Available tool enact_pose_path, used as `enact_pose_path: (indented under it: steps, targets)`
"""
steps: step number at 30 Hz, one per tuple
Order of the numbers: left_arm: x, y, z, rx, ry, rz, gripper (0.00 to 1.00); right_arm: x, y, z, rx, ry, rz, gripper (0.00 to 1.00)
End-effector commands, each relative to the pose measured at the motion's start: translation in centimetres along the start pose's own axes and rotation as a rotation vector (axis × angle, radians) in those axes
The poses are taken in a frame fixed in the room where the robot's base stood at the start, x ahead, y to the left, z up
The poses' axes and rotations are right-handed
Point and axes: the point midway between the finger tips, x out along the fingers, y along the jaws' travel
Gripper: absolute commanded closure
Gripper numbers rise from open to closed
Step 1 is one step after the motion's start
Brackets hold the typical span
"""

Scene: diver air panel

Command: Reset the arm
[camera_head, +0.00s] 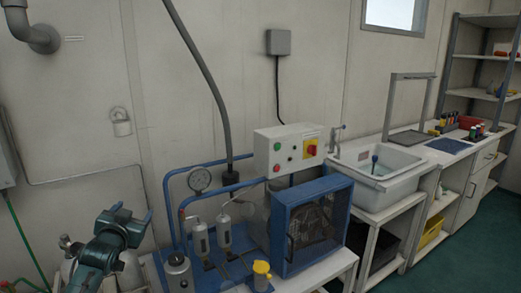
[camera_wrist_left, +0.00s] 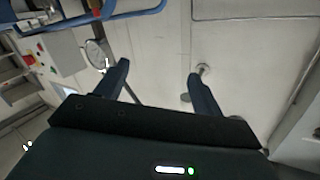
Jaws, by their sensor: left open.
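My left arm comes in at the lower left of the head view. Its dark teal gripper (camera_head: 131,213) is raised in front of the pale wall, left of the blue compressor frame. In the left wrist view the two fingers of the gripper (camera_wrist_left: 158,72) stand well apart, with nothing between them but a view of the wall. The gripper holds nothing. My right gripper shows in neither view.
A round gauge (camera_head: 199,180) and the blue compressor guard (camera_head: 308,228) stand right of my gripper. A control box (camera_head: 288,149) with buttons sits above the guard. Farther right is a white sink (camera_head: 378,175).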

Motion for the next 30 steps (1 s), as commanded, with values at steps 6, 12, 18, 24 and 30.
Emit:
enact_pose_path:
  steps: [6, 12, 18, 24, 30]
  targets:
    - [-5.3, 7.2, 7.4, -0.006, -0.083, 0.113, 0.32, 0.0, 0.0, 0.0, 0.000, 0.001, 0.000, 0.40]
    - [-14.1, 14.7, 14.5, -0.045, -0.186, 0.243, 0.32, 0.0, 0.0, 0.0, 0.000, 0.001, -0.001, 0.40]
    - [-26.1, 21.1, 19.3, -0.128, -0.309, 0.368, 0.32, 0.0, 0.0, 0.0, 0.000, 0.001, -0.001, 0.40]
    - [-34.8, 24.0, 20.6, -0.206, -0.402, 0.432, 0.32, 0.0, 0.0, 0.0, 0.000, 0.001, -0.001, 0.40]
    - [-37.6, 24.7, 20.6, -0.235, -0.434, 0.450, 0.32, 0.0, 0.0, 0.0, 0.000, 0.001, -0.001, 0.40]
